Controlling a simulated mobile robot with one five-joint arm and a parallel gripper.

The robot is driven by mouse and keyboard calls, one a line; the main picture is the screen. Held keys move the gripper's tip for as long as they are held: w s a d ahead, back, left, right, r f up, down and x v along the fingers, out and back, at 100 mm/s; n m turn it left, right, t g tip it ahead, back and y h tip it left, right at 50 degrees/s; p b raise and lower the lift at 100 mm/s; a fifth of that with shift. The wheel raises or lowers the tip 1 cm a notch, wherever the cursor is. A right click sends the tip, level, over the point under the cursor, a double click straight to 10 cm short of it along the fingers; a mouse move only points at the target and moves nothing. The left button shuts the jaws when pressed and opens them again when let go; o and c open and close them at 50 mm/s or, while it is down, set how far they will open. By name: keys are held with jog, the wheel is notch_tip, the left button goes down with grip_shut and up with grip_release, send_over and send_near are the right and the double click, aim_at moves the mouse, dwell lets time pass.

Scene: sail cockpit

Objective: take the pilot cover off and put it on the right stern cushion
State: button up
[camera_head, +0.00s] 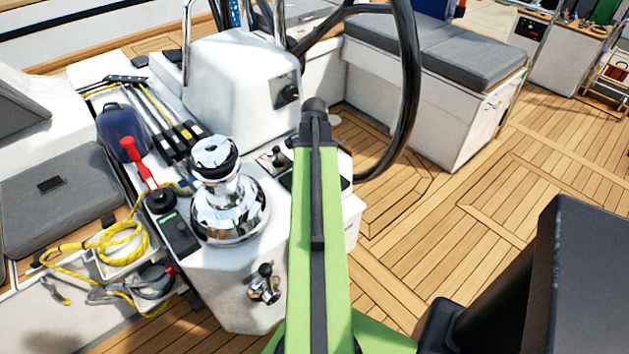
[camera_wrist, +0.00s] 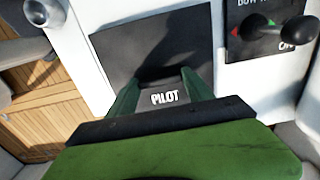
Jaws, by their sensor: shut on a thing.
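The pilot cover (camera_wrist: 125,50) is a flat dark grey piece with white PILOT lettering, on the white console in the wrist view. My gripper (camera_wrist: 163,78) has its two green fingers closed on a raised part in the cover's middle. The cover appears to lie against the console face; I cannot tell whether there is a gap. In the head view my green arm hides the gripper and most of the cover. A grey cushion (camera_head: 473,58) lies on the white bench at upper right. Another grey cushion (camera_head: 62,190) lies at left; I cannot tell which is the right stern one.
A lever panel (camera_wrist: 268,32) sits beside the cover. A chrome winch (camera_head: 230,205), a red-handled tool (camera_head: 137,163) and yellow rope (camera_head: 122,243) are left of my arm. The black steering wheel (camera_head: 408,80) stands behind it. Teak deck (camera_head: 440,215) at right is clear.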

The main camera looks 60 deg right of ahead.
jog(key=shift+c, duration=0.7)
jog(key=shift+r, duration=0.1)
notch_tip(320, 180, up, 4)
jog(key=p, duration=0.4)
jog(key=shift+r, duration=0.1)
jog(key=s+d+r+p, duration=0.5)
jog(key=s+r+p, duration=0.1)
jog(key=s, duration=0.4)
jog(key=shift+s+d+r+p, duration=0.15)
jog(key=shift+d+r+p, duration=0.15)
jog(key=shift+p, duration=0.2)
